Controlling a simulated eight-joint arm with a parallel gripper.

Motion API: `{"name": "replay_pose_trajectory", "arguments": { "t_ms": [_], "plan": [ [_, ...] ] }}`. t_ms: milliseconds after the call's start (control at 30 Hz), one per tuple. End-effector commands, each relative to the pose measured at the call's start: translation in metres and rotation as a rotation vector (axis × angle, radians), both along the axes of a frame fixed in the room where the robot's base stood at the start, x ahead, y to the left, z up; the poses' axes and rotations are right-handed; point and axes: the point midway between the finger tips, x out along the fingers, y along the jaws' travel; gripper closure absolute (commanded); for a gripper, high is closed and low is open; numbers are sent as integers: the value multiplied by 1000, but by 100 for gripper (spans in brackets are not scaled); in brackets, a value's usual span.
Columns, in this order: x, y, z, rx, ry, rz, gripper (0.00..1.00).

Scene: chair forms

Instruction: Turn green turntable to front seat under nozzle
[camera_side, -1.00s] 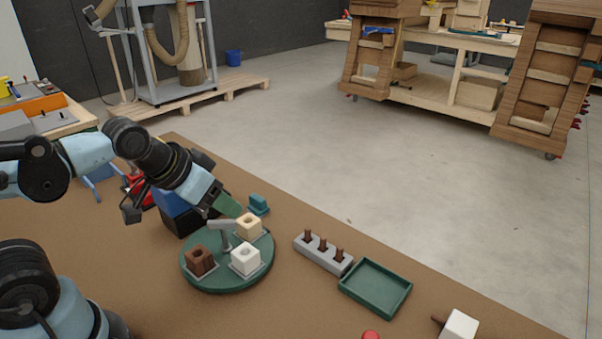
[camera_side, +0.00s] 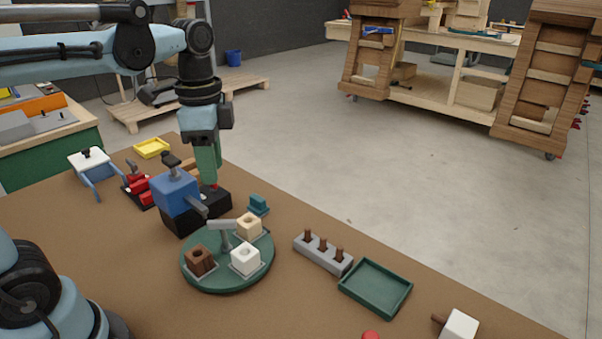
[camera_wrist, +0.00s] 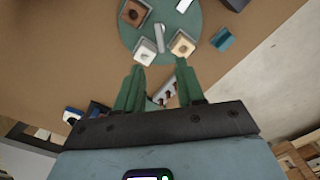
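The green turntable (camera_side: 222,278) carries three square blocks with holes: brown (camera_side: 200,261), white (camera_side: 245,259) and cream (camera_side: 249,226). A grey T-shaped piece (camera_side: 221,226) stands near its middle. A blue box (camera_side: 176,193) on a black base stands behind it, with a grey spout (camera_side: 197,207), which looks like the nozzle, pointing toward the turntable. My gripper (camera_side: 209,176) points down behind the turntable, beside the blue box and apart from the blocks. In the wrist view its green fingers (camera_wrist: 159,68) are apart with nothing held, and the turntable (camera_wrist: 184,20) shows beyond them.
A grey rack with brown pegs (camera_side: 322,254) and a green tray (camera_side: 376,286) lie right of the turntable. A small teal block (camera_side: 258,204) is behind it. Red clamps (camera_side: 137,184) and a yellow tray (camera_side: 151,148) lie at the back left. The front brown tabletop is mostly clear.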

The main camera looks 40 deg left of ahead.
Motion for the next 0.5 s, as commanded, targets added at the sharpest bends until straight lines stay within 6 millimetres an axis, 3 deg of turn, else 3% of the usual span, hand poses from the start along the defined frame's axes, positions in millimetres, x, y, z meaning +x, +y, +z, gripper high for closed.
{"name": "replay_pose_trajectory", "arguments": {
  "t_ms": [500],
  "plan": [
    [0, 0, -70, 0, -4, 3, 62]
  ]
}}
